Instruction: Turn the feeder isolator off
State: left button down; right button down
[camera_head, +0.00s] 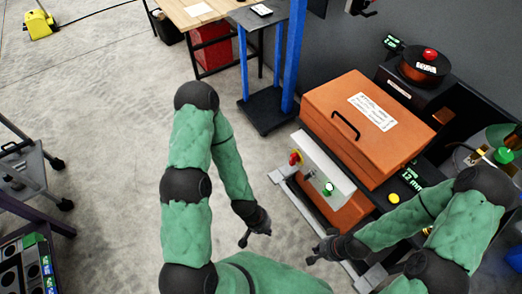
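A red handle on a yellow mount (295,158), which looks like an isolator switch, sits at the upper left end of the pale sloping panel (318,172) on the front of an orange machine. Which way its handle points is too small to tell. My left gripper (245,240) hangs over the floor, below and left of the switch and apart from it. My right gripper (313,258) is below the panel, near the machine's base, also apart from the switch. Both grippers look empty, but their fingers are too small and dark to tell open from shut.
A green button (328,188) sits lower on the same panel. The orange lid (365,125) has a black handle and a label. A round black unit with a red top (430,54) stands behind. A blue post (293,55) rises left of the machine.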

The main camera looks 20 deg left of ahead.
aim_at(295, 158)
jog(key=u, duration=0.35)
jog(key=i+j+z, duration=0.2)
jog(key=j, duration=0.55)
jog(key=j+z, duration=0.2)
jog(key=j, duration=0.5)
